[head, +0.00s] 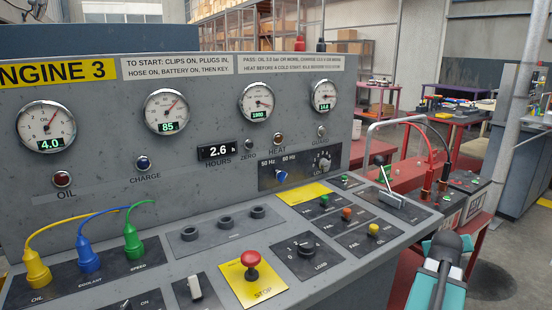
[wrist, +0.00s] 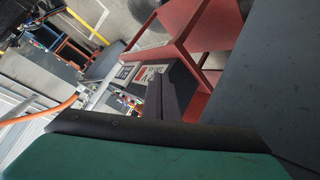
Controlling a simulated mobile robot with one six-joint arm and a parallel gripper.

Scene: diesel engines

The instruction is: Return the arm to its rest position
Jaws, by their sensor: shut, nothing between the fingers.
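My arm (head: 440,275), teal and dark grey, shows at the lower right of the head view, beside the right end of the grey engine console (head: 200,262). In the wrist view the dark fingers of my gripper (wrist: 172,95) show above the teal wrist housing. The gripper is shut and empty. It points past the console's end toward red metal framing, and I see it touching nothing. How the fingers sit in the head view is hard to tell.
The console carries gauges, a red stop button (head: 251,262), a lever (head: 388,180) and yellow, blue and green plugs (head: 133,243). A red stand (head: 405,255) with battery-like boxes (head: 465,185) lies close on the right. A grey pole (head: 510,110) stands beyond. Open floor shows at the lower right.

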